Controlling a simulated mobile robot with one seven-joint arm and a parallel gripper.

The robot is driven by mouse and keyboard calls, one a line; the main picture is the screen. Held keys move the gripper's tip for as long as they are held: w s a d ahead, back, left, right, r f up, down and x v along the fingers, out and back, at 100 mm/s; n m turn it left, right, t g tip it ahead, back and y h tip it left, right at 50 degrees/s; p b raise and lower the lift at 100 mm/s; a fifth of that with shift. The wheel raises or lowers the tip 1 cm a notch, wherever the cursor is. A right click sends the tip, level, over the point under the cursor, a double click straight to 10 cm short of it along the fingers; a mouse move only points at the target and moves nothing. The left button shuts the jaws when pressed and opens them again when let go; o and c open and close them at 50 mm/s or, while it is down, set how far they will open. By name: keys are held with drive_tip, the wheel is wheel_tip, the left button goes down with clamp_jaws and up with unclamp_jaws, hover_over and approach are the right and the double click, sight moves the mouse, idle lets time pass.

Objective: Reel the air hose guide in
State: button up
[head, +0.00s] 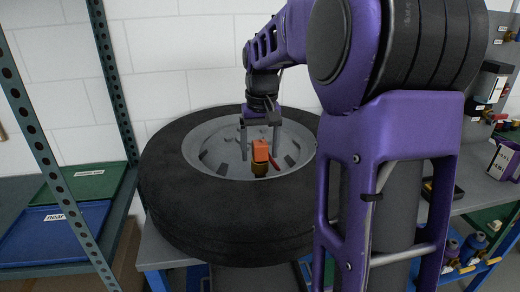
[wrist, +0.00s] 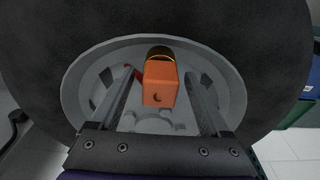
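An orange block-shaped piece (head: 260,151) with a dark round base and a brass-coloured ring stands in the grey wheel rim (head: 205,150). I cannot tell for sure whether it is the air hose guide, and no hose shows clearly. In the wrist view the orange piece (wrist: 160,84) is in the middle, between my fingers. My gripper (head: 259,150) points down over the rim; in the wrist view the gripper (wrist: 158,75) is open, with a gap on each side of the orange piece. A small red part (head: 274,163) lies beside the orange piece.
The black tyre (head: 220,222) lies flat on a grey bench (head: 160,247). A blue tray (head: 52,232) and a green tray (head: 88,183) are on the left shelf, behind a metal upright (head: 50,160). Bottles and boxes stand at the right. Free air surrounds the wheel's left side.

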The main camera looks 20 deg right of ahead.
drive_tip(key=c, duration=1.2)
drive_tip(key=o, duration=1.2)
drive_tip(key=shift+o, duration=0.2)
drive_tip(key=shift+r, duration=0.1)
